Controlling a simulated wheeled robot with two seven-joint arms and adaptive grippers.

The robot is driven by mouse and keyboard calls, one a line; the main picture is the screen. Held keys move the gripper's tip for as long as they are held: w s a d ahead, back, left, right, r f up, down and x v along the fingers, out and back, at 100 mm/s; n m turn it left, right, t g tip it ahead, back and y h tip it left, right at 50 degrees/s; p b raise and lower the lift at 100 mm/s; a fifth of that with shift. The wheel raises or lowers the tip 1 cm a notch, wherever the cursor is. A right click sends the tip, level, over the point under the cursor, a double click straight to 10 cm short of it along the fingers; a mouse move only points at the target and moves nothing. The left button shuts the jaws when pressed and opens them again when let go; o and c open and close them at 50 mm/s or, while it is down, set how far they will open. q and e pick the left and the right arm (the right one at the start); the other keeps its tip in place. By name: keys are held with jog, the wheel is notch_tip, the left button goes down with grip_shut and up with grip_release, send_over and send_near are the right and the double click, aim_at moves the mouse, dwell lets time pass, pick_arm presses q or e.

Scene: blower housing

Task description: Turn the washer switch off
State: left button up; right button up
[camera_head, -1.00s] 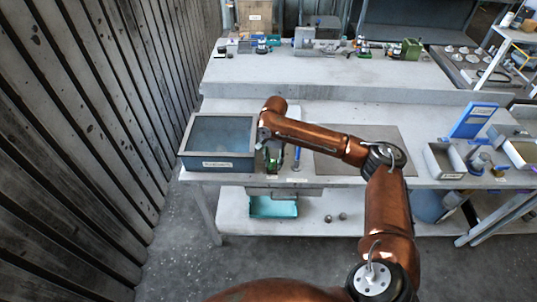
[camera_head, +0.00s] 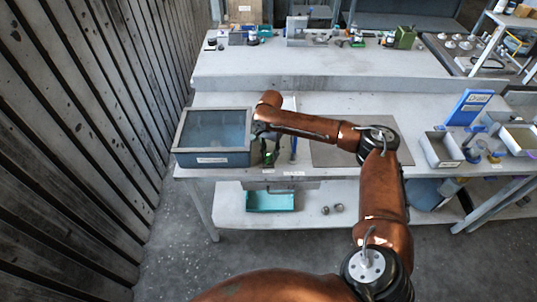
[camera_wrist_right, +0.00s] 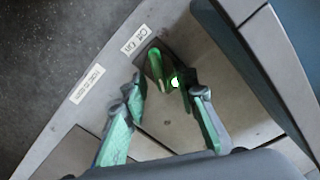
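In the right wrist view, a small dark plate carries a green glowing switch (camera_wrist_right: 154,62) beside a white label (camera_wrist_right: 134,40). A second green-lit piece with a bright spot sits beside it. My right gripper (camera_head: 266,153) is at the washer's right side, near the bench's front edge. In the right wrist view its two fingers (camera_wrist_right: 168,92) are apart, with nothing between them, just short of the switch. Whether they touch it I cannot tell. My left gripper is out of view.
A dark flat mat (camera_head: 335,153) lies under my forearm. Small bins (camera_head: 441,150) and a blue panel (camera_head: 468,107) are at the right. A plank wall (camera_head: 80,140) closes the left side.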

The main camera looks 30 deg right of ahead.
jog(key=shift+w, duration=0.1)
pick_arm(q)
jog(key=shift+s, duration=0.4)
pick_arm(e)
grip_shut()
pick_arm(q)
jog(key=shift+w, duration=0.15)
pick_arm(e)
jog(key=shift+a, duration=0.15)
